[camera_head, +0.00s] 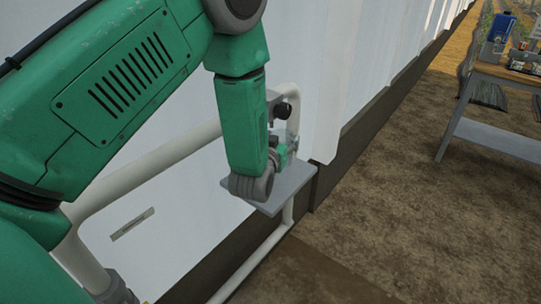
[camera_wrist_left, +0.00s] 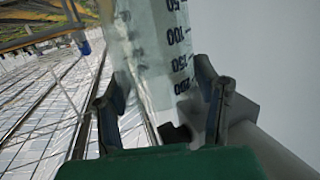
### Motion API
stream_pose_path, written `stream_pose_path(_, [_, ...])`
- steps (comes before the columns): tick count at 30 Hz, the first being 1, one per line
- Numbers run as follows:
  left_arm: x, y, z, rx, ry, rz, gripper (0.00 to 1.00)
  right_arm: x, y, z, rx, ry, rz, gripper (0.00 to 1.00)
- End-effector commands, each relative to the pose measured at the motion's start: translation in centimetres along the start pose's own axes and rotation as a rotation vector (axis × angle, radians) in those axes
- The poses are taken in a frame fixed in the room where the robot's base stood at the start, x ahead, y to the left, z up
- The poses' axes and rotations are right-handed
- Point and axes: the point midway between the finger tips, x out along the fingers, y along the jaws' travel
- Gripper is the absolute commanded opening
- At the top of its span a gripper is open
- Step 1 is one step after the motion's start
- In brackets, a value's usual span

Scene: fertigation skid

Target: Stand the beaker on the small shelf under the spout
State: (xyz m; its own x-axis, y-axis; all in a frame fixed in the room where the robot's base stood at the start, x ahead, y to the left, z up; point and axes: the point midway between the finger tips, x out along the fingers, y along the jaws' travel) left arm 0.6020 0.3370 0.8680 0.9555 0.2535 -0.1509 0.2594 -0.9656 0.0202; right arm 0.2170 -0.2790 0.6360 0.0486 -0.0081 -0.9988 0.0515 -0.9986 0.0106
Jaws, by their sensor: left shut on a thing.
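My left gripper (camera_head: 282,155) is low over the small grey shelf (camera_head: 295,187) on the white wall. In the left wrist view, my left gripper (camera_wrist_left: 160,98) has its two fingers either side of the clear beaker (camera_wrist_left: 152,45), shut on it. The beaker has dark graduation marks and numbers on its right side. In the head view my arm and wrist hide the beaker, so I cannot tell whether its base touches the shelf. I cannot make out the spout clearly; a black knob (camera_head: 281,110) shows just above the gripper. My right gripper is not in view.
A pale pipe (camera_head: 160,158) runs along the wall to the shelf area, and another pipe (camera_head: 255,262) runs below it. A workbench (camera_head: 495,135) with a blue container (camera_head: 500,27) stands at the far right. The dirt ground between is clear.

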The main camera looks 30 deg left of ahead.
Motion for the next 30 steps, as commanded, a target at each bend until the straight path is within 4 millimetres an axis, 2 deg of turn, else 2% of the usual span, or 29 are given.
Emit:
stream_pose_path(3, [0.8, -2.2, -0.3, 0.002, 0.004, -0.003, 0.28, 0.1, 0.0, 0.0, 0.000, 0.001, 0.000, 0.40])
stream_pose_path(6, [1.2, -3.4, -0.2, 0.006, 0.002, 0.000, 0.28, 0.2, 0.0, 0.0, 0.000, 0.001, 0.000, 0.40])
stream_pose_path(9, [1.4, -3.0, 1.6, 0.009, 0.001, 0.002, 0.28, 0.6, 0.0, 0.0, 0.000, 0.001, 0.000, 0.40])
stream_pose_path(17, [1.8, -3.4, 3.4, 0.003, 0.003, 0.002, 0.28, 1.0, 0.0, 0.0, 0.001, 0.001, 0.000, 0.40])
stream_pose_path(23, [2.3, -3.8, 6.5, 0.001, 0.000, 0.001, 0.28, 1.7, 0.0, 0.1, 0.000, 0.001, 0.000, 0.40])
stream_pose_path(30, [2.4, -3.8, 6.6, 0.004, 0.001, 0.001, 0.28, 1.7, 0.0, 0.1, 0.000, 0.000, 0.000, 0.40])
